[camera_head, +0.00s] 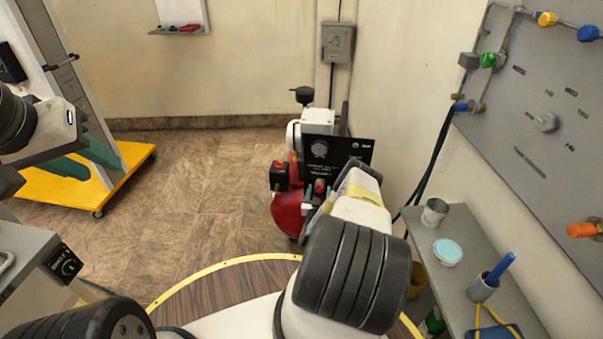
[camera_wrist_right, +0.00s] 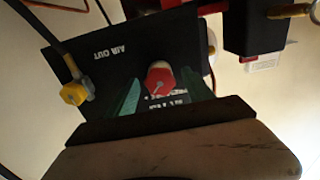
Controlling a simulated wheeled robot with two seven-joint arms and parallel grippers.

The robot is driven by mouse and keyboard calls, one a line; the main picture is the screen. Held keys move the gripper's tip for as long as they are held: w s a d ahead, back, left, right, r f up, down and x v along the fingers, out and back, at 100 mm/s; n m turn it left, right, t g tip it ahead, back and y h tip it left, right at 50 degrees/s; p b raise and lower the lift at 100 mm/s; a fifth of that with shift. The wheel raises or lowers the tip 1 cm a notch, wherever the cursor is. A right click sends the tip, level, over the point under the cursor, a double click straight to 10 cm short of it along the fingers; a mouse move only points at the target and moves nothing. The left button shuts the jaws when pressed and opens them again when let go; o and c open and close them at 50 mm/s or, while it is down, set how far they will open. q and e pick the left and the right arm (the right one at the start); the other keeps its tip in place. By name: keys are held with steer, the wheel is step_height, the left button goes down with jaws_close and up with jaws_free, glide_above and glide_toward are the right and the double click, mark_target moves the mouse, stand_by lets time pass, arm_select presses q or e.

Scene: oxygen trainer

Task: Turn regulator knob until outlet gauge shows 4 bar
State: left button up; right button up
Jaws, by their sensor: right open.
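The red regulator knob (camera_wrist_right: 160,78) sits on a dark panel (camera_wrist_right: 112,62) in the right wrist view. My right gripper (camera_wrist_right: 161,90) is open, with one green finger on each side of the knob. I cannot tell whether the fingers touch it. In the head view, a round gauge (camera_head: 319,149) is on the black panel (camera_head: 350,151) of the compressor unit. Its reading is too small to make out. My right arm reaches from the bottom toward this unit and hides part of it.
A red tank (camera_head: 288,212) is under the unit. A yellow fitting (camera_wrist_right: 75,92) with a hose is beside the knob. A grey shelf (camera_head: 462,225) with cups is at the right, below a wall panel (camera_head: 530,90). A yellow-based cart (camera_head: 60,195) stands left. The floor between is clear.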

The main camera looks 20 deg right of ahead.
jaws_close()
steer(key=shift+m, duration=0.4)
steer(key=m, duration=0.4)
steer(key=shift+m, duration=0.3)
steer(key=m, duration=0.4)
steer(key=shift+m, duration=0.3)
steer(key=m, duration=0.4)
steer(key=shift+m, duration=2.2)
